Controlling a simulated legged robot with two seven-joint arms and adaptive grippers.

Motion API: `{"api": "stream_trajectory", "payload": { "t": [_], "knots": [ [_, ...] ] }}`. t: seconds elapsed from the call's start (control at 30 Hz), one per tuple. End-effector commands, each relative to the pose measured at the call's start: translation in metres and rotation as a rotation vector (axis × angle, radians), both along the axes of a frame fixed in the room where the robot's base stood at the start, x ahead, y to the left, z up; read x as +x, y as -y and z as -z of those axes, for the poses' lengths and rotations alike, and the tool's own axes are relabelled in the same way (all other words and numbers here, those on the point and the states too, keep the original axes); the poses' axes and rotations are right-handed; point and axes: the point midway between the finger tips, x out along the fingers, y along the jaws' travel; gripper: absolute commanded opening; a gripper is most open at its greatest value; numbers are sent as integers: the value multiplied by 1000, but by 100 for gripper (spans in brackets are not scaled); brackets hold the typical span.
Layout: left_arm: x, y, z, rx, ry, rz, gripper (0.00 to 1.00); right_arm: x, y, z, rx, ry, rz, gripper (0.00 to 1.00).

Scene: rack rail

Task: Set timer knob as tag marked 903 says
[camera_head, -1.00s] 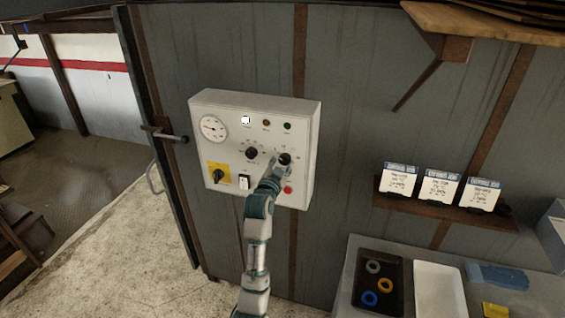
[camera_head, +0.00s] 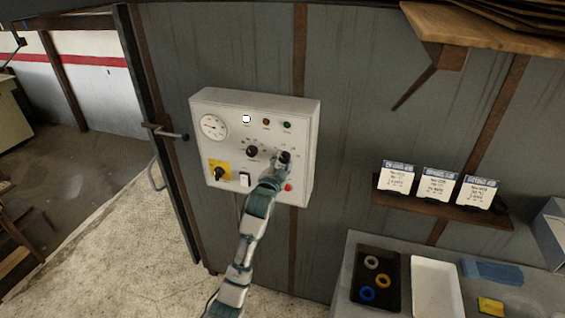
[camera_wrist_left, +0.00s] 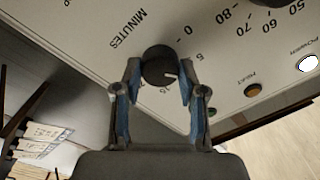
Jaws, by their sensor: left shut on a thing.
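The white control panel (camera_head: 230,128) hangs on the grey wall. Its timer knob (camera_wrist_left: 160,68) is dark and round with a pale pointer line, beside the word MINUTES in the left wrist view. My left gripper (camera_wrist_left: 157,82) is shut on this knob, with a blue-padded finger on either side. In the head view the gripper (camera_head: 282,162) covers much of the knob. The pointer sits near the numbers below the 5, partly hidden by a finger. Several white tags with blue tops (camera_head: 436,184) stand on a small wooden shelf; their numbers are too small to read. My right gripper is out of view.
The panel also bears a gauge (camera_head: 213,126), another dark knob (camera_head: 252,151), a yellow-backed switch (camera_head: 219,170), a white rocker switch (camera_head: 245,179) and a red button (camera_head: 288,187). A bench at the lower right holds a black tray (camera_head: 365,301) with rings and a white tray (camera_head: 437,290).

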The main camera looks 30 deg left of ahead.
Motion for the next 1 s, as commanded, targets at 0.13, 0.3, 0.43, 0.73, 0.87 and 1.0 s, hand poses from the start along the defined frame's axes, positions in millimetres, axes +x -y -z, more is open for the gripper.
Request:
{"api": "stream_trajectory", "payload": {
  "t": [0.13, 0.3, 0.43, 0.73, 0.87, 1.0],
  "knots": [
    [1, 0, 6, -4, -12, 0, 51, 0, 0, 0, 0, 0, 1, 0],
    [1, 0, 4, -3, -8, 0, 67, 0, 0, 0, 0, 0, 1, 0],
    [-1, 0, 1, -2, -4, 0, 67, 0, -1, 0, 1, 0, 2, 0],
    [-28, 6, 2, -1, -3, 0, 67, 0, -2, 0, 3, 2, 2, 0],
    [-57, 13, 3, -1, -3, 1, 67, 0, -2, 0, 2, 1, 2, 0],
    [-85, 20, 4, -1, -6, 0, 67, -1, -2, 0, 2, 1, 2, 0]
  ]
}}
